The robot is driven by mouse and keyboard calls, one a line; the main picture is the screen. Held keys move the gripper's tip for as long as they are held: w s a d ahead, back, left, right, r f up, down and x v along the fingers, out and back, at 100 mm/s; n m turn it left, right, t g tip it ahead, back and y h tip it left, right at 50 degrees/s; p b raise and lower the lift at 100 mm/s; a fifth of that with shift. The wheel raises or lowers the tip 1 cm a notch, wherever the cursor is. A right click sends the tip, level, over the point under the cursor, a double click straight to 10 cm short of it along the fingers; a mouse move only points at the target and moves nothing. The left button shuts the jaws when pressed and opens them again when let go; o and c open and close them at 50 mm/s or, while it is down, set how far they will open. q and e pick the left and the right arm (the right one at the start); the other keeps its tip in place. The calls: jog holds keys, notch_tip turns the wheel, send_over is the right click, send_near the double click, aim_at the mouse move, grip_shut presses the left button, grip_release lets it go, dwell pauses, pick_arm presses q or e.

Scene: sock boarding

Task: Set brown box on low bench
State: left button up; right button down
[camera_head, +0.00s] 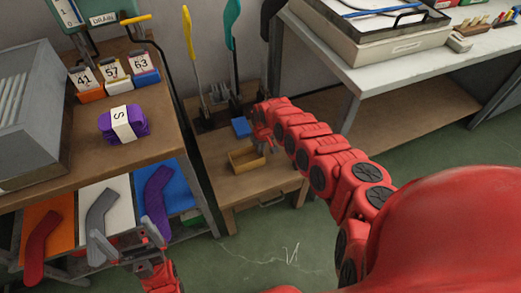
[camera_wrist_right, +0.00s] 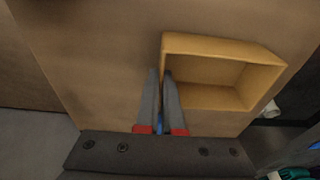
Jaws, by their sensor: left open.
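The brown box (camera_head: 246,160) is a small, open-topped tan tray over the low bench (camera_head: 228,188). It looks upright, and I cannot tell for sure whether its base touches the bench top. In the right wrist view the box (camera_wrist_right: 210,98) is at the upper right, empty. My right gripper (camera_head: 262,142) is at the box's back right edge. In the right wrist view its fingers (camera_wrist_right: 160,75) are close together on either side of the box's near-left wall. My left gripper (camera_head: 130,248) is open and empty, low at the left, by the sock boards.
A blue block (camera_head: 241,127) and upright tools (camera_head: 190,50) stand at the bench's back. The left workbench holds a purple sock bundle (camera_head: 122,123) and numbered blocks (camera_head: 117,80). Socks on coloured boards (camera_head: 104,208) lie below it. A white table (camera_head: 400,70) stands at the right.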

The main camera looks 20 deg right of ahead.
jog(key=shift+f, duration=0.2)
jog(key=c, duration=1.1)
grip_release()
jog(key=shift+o, duration=0.2)
jog(key=shift+r, duration=0.1)
jog(key=shift+r, duration=0.1)
